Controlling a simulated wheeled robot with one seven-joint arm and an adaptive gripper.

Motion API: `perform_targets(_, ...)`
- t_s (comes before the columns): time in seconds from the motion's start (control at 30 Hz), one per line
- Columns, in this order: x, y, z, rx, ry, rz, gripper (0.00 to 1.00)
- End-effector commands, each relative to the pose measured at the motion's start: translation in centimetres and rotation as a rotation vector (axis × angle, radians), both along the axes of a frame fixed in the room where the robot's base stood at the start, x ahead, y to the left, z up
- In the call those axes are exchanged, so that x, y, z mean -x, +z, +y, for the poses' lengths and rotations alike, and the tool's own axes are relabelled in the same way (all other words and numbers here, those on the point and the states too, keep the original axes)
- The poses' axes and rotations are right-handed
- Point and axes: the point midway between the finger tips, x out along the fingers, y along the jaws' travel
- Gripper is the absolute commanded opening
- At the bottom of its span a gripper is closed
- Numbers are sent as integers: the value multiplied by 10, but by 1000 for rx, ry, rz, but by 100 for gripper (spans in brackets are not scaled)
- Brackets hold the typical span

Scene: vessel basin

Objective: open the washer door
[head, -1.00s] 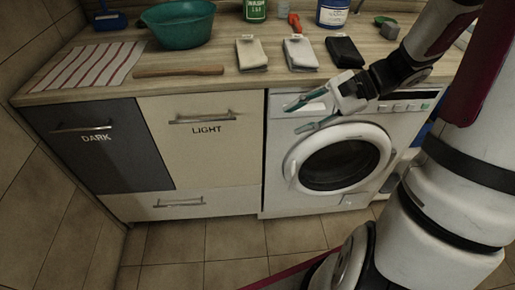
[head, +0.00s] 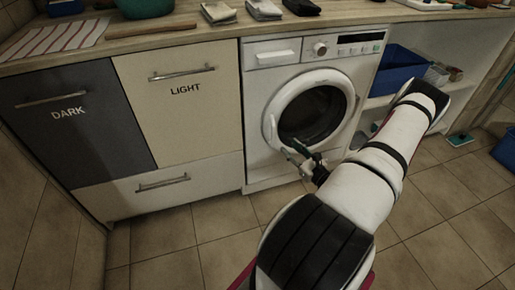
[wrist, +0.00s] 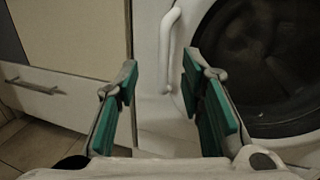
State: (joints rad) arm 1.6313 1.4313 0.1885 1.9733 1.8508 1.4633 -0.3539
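The white washer (head: 257,92) stands under the counter with its round door (head: 345,84) shut. The door has a dark glass window (head: 312,113) and a white handle on its left rim (head: 270,131). In the wrist view the handle (wrist: 166,48) is a vertical bar, ahead of the gap between my fingers. My gripper (head: 292,156) is low in front of the door, near the lower left of its rim. In the wrist view my gripper (wrist: 162,85) is open, with green pads apart and nothing between them. The handle's exact distance from the fingertips cannot be told.
A dark drawer front (head: 85,135) and a light one (head: 185,105) are left of the washer, with a lower drawer (head: 160,195) beneath. A blue bin (head: 402,70) sits on the shelf at right. Tiled floor (head: 440,215) is clear in front.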

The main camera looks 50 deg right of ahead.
Motion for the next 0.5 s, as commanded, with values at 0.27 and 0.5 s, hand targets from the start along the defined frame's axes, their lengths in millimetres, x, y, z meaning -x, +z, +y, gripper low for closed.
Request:
perform_targets(0.27,7,-24,-12,-32,-83,-5,36)
perform_targets(0.5,-32,-24,-25,-30,-79,-7,36)
